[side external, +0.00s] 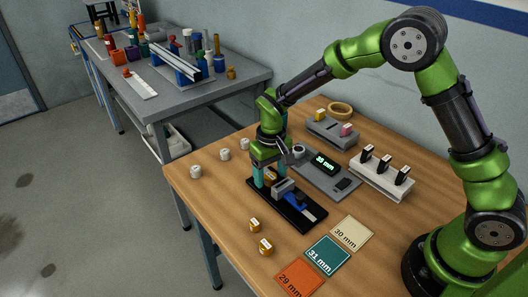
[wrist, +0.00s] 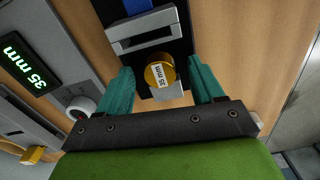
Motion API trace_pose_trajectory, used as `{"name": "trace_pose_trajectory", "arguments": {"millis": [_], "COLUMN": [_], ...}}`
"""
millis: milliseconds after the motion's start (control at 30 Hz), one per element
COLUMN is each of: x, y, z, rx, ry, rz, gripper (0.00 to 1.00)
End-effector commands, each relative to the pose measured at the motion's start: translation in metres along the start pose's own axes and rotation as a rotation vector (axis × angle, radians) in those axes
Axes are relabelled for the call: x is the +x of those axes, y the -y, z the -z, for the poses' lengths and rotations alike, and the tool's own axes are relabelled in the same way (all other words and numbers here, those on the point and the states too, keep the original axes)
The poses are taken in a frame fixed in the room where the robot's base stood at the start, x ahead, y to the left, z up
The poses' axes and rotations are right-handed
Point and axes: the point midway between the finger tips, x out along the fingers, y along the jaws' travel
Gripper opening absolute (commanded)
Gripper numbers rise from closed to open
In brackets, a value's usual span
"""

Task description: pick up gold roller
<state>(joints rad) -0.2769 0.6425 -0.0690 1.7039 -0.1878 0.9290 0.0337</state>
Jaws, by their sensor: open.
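A gold roller (wrist: 160,74) with a white label sits in the black gauge fixture (side external: 305,219), beside its grey jaw block (wrist: 142,32). In the side view this roller (side external: 271,175) is partly hidden by my fingers. My gripper (wrist: 163,84) is open, with a teal finger on each side of the roller and a gap visible on both sides. In the side view my gripper (side external: 270,172) is low over the left end of the fixture. Two more gold rollers, one nearer the fixture (side external: 255,225) and one nearer the cards (side external: 265,246), stand on the wooden table.
A display (wrist: 24,62) reads 35 mm. Orange (side external: 300,279), teal (side external: 327,253) and cream (side external: 352,233) cards lie at the front. White rollers (side external: 225,155) stand at the left edge. A white rack (side external: 382,181) and a grey block (side external: 332,134) stand behind.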

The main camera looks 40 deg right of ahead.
Motion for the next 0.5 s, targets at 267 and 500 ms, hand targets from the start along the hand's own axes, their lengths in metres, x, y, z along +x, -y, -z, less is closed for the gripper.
{"name": "trace_pose_trajectory", "arguments": {"millis": [267, 500], "x": [-0.0004, -0.0009], "y": [0.0000, 0.0001], "z": [0.0000, 0.0003], "rx": [0.000, -0.001], "ry": [0.000, -0.001], "rz": [0.000, 0.000], "gripper": [0.33, 0.00]}}
